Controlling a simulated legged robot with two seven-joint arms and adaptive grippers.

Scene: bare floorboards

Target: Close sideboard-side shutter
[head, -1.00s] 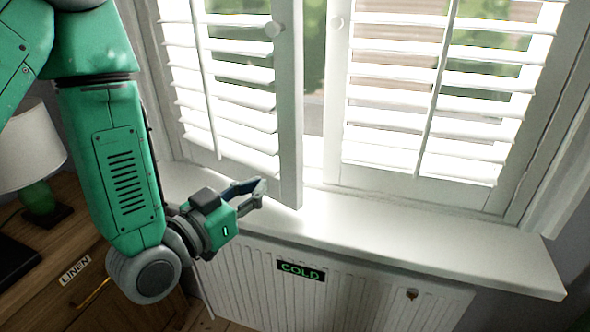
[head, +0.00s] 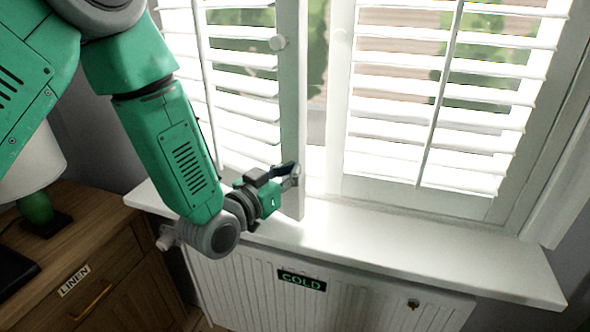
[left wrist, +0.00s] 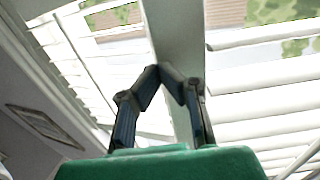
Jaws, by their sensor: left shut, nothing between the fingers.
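The sideboard-side shutter (head: 240,110) is the left white louvred panel. It stands ajar, its free-edge stile (head: 292,115) swung into the room, with a round knob (head: 278,43) on it. My left gripper (head: 294,170) is shut and empty at the low part of this stile, above the sill. In the left wrist view the two dark fingertips (left wrist: 168,76) meet in front of the white stile (left wrist: 180,35). I cannot tell whether they touch it. My right gripper is not in view.
The right shutter (head: 440,110) sits in its frame. Below are the white sill (head: 420,245) and a radiator (head: 370,300) with a COLD sign (head: 302,280). The wooden sideboard (head: 125,265), labelled LINEN, and a lamp (head: 28,160) stand at left.

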